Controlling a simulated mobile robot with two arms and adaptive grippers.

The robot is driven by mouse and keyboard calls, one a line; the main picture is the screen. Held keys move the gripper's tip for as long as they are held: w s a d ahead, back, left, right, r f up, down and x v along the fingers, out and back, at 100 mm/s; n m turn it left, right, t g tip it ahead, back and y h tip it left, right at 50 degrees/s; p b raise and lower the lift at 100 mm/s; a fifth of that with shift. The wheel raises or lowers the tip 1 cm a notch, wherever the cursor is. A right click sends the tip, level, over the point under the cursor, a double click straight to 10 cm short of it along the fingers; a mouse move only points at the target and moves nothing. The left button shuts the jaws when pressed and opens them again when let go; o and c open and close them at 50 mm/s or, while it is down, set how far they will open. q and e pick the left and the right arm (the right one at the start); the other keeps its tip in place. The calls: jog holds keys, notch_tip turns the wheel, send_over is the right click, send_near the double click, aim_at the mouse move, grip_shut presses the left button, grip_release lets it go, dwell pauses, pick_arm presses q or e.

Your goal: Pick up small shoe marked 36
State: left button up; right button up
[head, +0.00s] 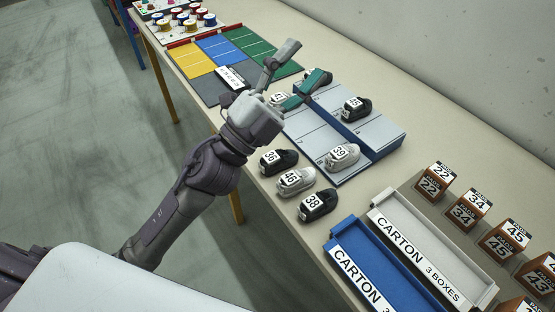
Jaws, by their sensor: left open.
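The small black shoe marked 36 (286,164) stands on the table near its front edge, at the back end of a short row with a grey shoe marked 46 (302,180) and a black shoe marked 38 (323,204). My left gripper (303,64) is open and empty, above the table and farther back than shoe 36. Its jaws spread toward the far side. A shoe marked 41 (278,97) is partly hidden by the gripper. My right gripper is not in view.
A grey and blue rack (375,142) holds a black shoe (356,109) and a grey shoe marked 39 (342,156). Blue (337,234) and white (378,208) carton trays and numbered boxes (437,184) stand at the right. Coloured mats (222,50) lie at the back.

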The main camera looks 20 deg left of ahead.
pick_arm(q)
jog(key=s+d+r+m+g+h, duration=0.25)
jog(key=d+m+g+h, duration=0.3)
jog(key=m+g, duration=0.35)
jog(key=m+g+y, duration=0.8)
jog(key=m+y, duration=0.5)
jog(key=y, duration=0.5)
send_near(276, 154)
jog(key=x, duration=0.5)
jog(key=shift+w+f, duration=0.15)
jog(key=shift+w, duration=0.15)
jog(key=x, duration=0.2)
jog(key=p+x, duration=0.1)
jog(key=x, duration=0.1)
jog(key=shift+s, duration=0.25)
jog(key=shift+w+d+f, duration=0.2)
jog(key=shift+w+f, duration=0.05)
jog(key=shift+f, duration=0.4)
jog(key=shift+t, duration=0.3)
jog(key=c, duration=0.9)
